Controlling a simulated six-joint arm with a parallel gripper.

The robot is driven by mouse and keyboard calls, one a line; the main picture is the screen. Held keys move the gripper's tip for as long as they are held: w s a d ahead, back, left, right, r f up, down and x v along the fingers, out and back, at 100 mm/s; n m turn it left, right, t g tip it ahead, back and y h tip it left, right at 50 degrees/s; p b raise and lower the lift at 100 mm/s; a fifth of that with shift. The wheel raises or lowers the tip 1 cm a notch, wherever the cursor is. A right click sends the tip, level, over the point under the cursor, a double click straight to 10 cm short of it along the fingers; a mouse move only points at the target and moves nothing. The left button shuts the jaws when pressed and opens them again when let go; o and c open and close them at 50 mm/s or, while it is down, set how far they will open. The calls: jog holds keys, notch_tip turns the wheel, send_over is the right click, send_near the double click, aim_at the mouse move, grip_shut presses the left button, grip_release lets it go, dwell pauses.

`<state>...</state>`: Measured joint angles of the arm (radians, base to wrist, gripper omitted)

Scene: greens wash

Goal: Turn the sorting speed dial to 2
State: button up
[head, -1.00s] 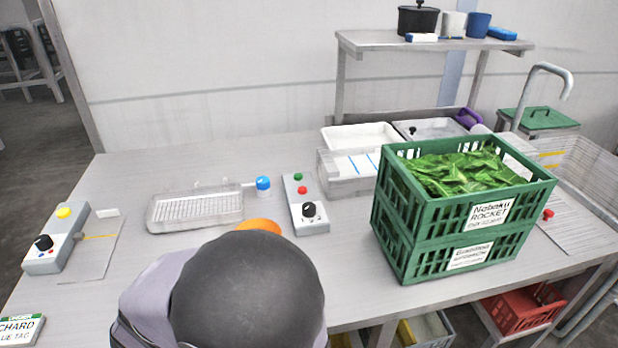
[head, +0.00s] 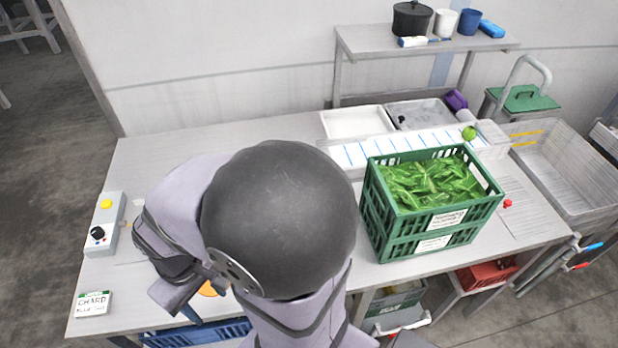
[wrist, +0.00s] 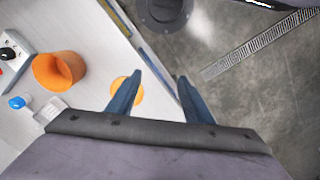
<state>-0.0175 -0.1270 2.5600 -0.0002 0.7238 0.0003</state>
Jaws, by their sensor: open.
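Two control boxes have black dials; no readable label shows which is the sorting speed dial. The left control box (head: 104,222), with a yellow button, has a black dial (head: 97,234) in the head view. A grey box with a black dial (wrist: 7,53) and a red button shows at the left edge of the wrist view. My arm hides it in the head view. Dial numbers are too small to read. My gripper (wrist: 160,78) is open and empty, above the table's front edge, with both dials well away from its fingers.
An orange cup (wrist: 58,70) and a flat orange thing (wrist: 128,90) are on the table. A green crate of leaves (head: 375,222) stands right of my arm. A chard sign (head: 92,303) is at the front left. A blue crate (head: 225,331) is below the table edge.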

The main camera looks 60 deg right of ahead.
jog(key=w+d+r+m+b, duration=0.2)
jog(key=w+d+m, duration=0.2)
jog(key=w+d, duration=0.4)
jog(key=w+d+f+m+b, duration=0.1)
jog(key=d+m, duration=0.1)
jog(key=d, duration=0.5)
jog(key=d+f+m+b, duration=0.2)
jog(key=d+m, duration=0.1)
jog(key=d, duration=0.5)
jog(key=w+d+f+m+b, duration=0.1)
jog(key=d+f+m+b, duration=0.1)
jog(key=d, duration=0.5)
jog(key=shift+w+d+f+m, duration=0.2)
jog(key=shift+w+d+m, duration=0.1)
jog(key=shift+w+d, duration=0.1)
jog(key=s+d+f+m, duration=0.1)
jog(key=s+d, duration=0.1)
jog(key=d, duration=0.2)
jog(key=s+d+f+m+b, duration=0.1)
jog(key=s+d+m, duration=0.1)
jog(key=d, duration=0.2)
jog(key=s+d+f+m+b, duration=0.1)
jog(key=s+d, duration=0.1)
jog(key=d, duration=0.3)
jog(key=shift+s+d+f, duration=0.1)
jog(key=shift+s+f, duration=0.05)
jog(key=shift+s, duration=0.05)
jog(key=shift+f+p, duration=1.05)
jog(key=shift+f, duration=2.55)
